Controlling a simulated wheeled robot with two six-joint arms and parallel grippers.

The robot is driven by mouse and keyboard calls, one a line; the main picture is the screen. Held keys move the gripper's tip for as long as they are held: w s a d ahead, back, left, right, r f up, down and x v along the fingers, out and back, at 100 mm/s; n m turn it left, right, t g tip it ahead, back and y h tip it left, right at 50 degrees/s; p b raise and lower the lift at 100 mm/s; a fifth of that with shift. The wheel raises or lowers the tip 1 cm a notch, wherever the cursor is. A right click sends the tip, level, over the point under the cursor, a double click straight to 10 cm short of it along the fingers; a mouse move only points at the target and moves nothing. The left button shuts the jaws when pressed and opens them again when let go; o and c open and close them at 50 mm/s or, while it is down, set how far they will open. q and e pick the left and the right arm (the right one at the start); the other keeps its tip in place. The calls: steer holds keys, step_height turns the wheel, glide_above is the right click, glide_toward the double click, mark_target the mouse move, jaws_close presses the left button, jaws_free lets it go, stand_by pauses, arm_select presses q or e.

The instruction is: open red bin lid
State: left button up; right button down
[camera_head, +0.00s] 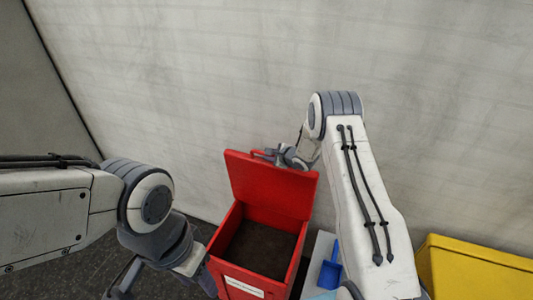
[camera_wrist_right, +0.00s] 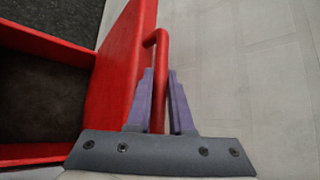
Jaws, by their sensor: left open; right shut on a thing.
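The red bin (camera_head: 288,268) stands near the bottom middle of the head view, with a white label on its front and a dark interior showing. Its red lid (camera_head: 265,188) stands raised at the back, leaving the top open. My right gripper (camera_head: 268,155) is at the lid's top edge, shut on the red lid handle (camera_wrist_right: 160,55); the handle bar runs between its fingers in the right wrist view (camera_wrist_right: 158,103). My left gripper (camera_head: 167,281) is open, low at the left of the bin and partly cut off by the frame's bottom edge.
A yellow bin (camera_head: 470,268) stands at the lower right. A blue scoop (camera_head: 331,268) lies on a pale surface between the bins. A light wall (camera_head: 210,75) rises close behind the lid. Dark floor (camera_head: 60,275) shows at the lower left.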

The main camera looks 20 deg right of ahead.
steer(key=shift+a, duration=0.15)
steer(key=c, duration=0.8)
jaws_free()
steer(key=shift+s+r, duration=0.1)
steer(key=shift+s, duration=0.05)
steer(key=b+v, duration=0.1)
steer(key=v, duration=0.9)
steer(key=shift+b, duration=0.35)
steer(key=shift+r, duration=0.1)
